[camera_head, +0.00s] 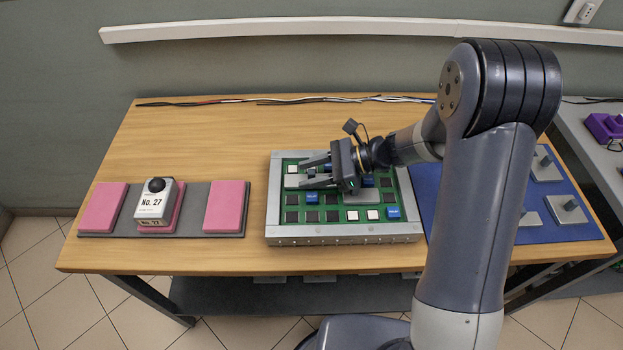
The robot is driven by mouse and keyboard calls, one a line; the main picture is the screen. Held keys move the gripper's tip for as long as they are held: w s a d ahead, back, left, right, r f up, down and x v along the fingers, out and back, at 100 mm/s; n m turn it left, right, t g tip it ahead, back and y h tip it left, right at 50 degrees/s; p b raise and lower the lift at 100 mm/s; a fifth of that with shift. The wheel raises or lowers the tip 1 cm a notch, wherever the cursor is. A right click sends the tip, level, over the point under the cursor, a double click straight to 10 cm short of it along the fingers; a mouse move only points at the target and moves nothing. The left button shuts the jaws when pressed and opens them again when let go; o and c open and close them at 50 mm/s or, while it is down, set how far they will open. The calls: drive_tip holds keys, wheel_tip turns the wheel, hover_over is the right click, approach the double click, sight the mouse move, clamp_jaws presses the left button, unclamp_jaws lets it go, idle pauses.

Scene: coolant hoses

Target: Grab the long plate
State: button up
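My gripper (309,172) is over the green board in the grey-framed tray (270,215), its two fingers pointing left and spread apart. A pale block or plate (292,181) shows by the fingertips; I cannot tell whether they touch it. A grey piece, partly hidden by my gripper, lies on the board below it. Grey plates with knobs lie on the blue mat at right: one at the back (547,174), one at the front right (573,216) and a smaller flat one (529,219). I cannot tell for sure which is the long plate.
A white block marked No. 27 (155,207) stands on a grey strip with pink pads (226,205) at left. Blue pieces and white squares sit in the board. Cables (290,100) run along the table's back edge. Bare wood lies behind the tray.

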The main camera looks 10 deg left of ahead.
clamp_jaws()
drive_tip(key=shift+r, duration=0.1)
idle(0.3)
